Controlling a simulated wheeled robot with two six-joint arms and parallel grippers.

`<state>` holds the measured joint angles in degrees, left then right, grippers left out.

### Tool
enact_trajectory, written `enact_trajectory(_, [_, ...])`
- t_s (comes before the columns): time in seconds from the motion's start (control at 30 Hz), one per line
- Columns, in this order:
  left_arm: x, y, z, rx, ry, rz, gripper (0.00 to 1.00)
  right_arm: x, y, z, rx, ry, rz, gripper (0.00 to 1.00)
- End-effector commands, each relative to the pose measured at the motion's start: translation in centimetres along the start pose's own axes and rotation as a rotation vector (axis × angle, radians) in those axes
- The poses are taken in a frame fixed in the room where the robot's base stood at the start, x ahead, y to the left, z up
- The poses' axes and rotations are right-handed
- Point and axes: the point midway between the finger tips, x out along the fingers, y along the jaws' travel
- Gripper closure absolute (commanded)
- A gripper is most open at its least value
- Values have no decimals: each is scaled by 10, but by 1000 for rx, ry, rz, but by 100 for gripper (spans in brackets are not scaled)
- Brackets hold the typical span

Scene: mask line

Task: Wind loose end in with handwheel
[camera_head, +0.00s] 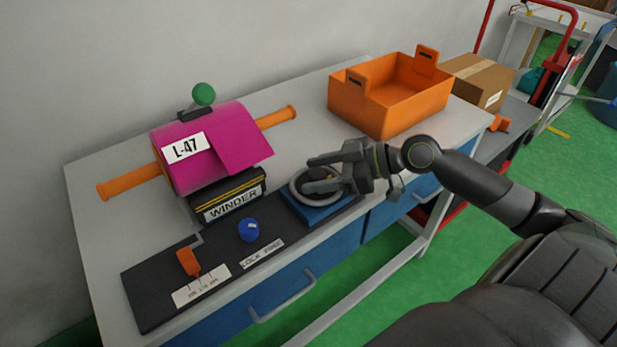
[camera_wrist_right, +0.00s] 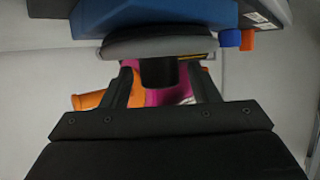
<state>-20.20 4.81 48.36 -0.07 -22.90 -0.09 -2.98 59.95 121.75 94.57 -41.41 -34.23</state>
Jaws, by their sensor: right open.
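The handwheel (camera_head: 304,193), a grey ring on a blue block (camera_head: 322,213), sits at the right end of the black winder panel (camera_head: 150,302). My right gripper (camera_head: 322,175) is open at the handwheel, its fingers over the dark hub or knob. The right wrist view shows a dark round knob (camera_wrist_right: 158,74) between the open fingers (camera_wrist_right: 160,88); contact cannot be told. A magenta roll (camera_head: 200,157) labelled L-47 lies on an orange core (camera_head: 277,117) above the winder. Its loose end (camera_head: 240,158) hangs out at the right. My left gripper is not in view.
The panel also bears an orange lever (camera_head: 187,262) and a blue knob (camera_head: 248,230) by the lock label. A green ball (camera_head: 204,94) stands behind the roll. An orange crate (camera_head: 390,105) and a cardboard box (camera_head: 478,80) are at the right. Bare bench lies between roll and crate.

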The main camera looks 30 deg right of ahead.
Motion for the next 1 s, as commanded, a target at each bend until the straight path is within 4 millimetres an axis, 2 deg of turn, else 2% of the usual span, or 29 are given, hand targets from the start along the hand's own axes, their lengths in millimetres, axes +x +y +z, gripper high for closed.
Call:
enact_trajectory(0.3, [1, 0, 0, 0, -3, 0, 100, 20, 0, -1, 1, 1, 0, 45])
enact_trajectory(0.67, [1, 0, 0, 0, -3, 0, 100, 22, 0, 0, 2, -2, 0, 45])
enact_trajectory(0.77, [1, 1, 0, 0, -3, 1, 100, 22, 0, 0, 1, -2, 0, 55])
enact_trajectory(1.0, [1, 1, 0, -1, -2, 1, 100, 22, 0, 0, 1, -2, 0, 87])
